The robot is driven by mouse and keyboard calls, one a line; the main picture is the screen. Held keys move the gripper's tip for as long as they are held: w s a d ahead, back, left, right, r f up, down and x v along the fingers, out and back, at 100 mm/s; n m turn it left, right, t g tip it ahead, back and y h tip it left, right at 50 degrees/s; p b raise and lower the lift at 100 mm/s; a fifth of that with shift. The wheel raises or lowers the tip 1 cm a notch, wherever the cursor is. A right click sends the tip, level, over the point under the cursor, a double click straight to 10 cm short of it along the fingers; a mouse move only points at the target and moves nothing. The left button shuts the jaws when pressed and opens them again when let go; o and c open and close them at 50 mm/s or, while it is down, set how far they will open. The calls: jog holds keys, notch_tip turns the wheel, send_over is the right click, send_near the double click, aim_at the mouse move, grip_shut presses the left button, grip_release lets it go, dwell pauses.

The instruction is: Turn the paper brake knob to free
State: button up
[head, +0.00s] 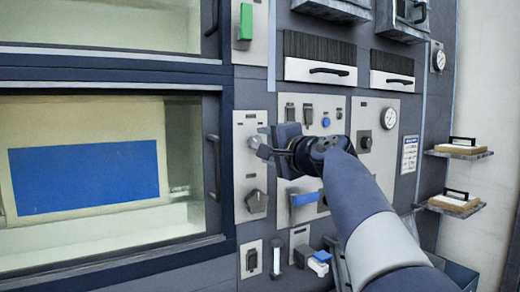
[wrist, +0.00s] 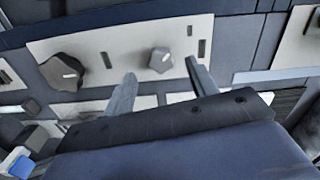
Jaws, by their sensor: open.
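Two knobs sit on a pale panel (head: 243,178); its lettering is too small to read, so I cannot tell which is the paper brake knob. The upper, light grey knob (head: 254,141) is partly covered by my gripper (head: 261,147) in the head view. The lower, dark grey knob (head: 256,201) is clear of it. In the wrist view, the light knob (wrist: 160,60) lies between the two open fingertips of my gripper (wrist: 160,70), with a white mark on its face. The dark knob (wrist: 65,72) is to the left. Contact with the light knob cannot be told.
A glazed door with a dark handle (head: 213,165) is left of the panel. To the right are a blue lever (head: 304,199), black switches (head: 290,111) and a gauge (head: 389,118). Small shelves (head: 459,153) stick out at the far right.

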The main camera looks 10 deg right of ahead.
aim_at(256, 143)
jog(key=v, duration=0.6)
jog(key=shift+b, duration=0.45)
jog(key=p+x, duration=0.2)
jog(key=x, duration=0.8)
jog(key=shift+w+a+p, duration=0.15)
jog(key=shift+w+p, duration=0.15)
jog(key=shift+w, duration=0.1)
jog(key=shift+s, duration=0.1)
